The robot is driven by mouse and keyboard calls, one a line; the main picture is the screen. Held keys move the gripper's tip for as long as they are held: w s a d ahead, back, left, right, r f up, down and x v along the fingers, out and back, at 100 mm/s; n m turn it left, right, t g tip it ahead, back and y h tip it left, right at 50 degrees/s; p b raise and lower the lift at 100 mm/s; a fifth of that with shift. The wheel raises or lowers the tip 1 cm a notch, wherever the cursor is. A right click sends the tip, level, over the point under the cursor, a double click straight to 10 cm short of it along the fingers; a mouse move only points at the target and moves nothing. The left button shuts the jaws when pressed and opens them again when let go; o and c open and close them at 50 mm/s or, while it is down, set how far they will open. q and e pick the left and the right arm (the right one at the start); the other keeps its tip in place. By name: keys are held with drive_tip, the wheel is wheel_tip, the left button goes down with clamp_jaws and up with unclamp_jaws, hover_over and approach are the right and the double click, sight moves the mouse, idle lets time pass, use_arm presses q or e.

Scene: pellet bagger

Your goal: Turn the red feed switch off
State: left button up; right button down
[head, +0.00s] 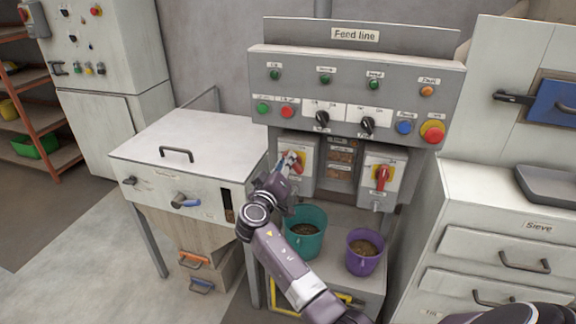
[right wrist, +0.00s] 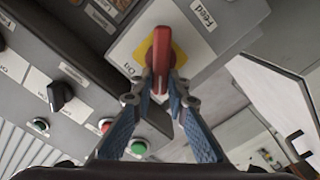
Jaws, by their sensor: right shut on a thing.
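The red feed switch (right wrist: 162,50) is a rotary handle on a yellow plate, on a pale box labelled "Feed" and "On" in the right wrist view. In the head view its box (head: 304,160) is the left of two switch boxes under the panel. My right gripper (right wrist: 161,82) has its blue-padded fingers closed on both sides of the red handle. In the head view the right gripper (head: 290,164) covers most of the handle, so its exact angle is hard to tell there. My left gripper is not in view.
A second red switch (head: 382,178) sits on the box to the right. Above are the panel's black knobs (head: 367,125) and a red stop button (head: 433,132). A teal bucket (head: 305,244) and a purple bucket (head: 366,264) with pellets stand below.

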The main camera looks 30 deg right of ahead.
drive_tip(key=shift+w+a+f+n, duration=0.1)
drive_tip(key=shift+f+n, duration=0.15)
drive_tip(key=shift+n, duration=1.35)
drive_tip(key=shift+w+a+f+n, duration=0.1)
drive_tip(key=shift+f+n, duration=0.1)
drive_tip(key=shift+n, duration=1.4)
drive_tip(key=shift+w+f+n, duration=0.1)
drive_tip(key=shift+f+n, duration=0.15)
drive_tip(key=shift+n, duration=1.35)
drive_tip(key=c, duration=1.9)
unclamp_jaws()
drive_tip(key=shift+f, duration=0.15)
drive_tip(key=v, duration=1.2)
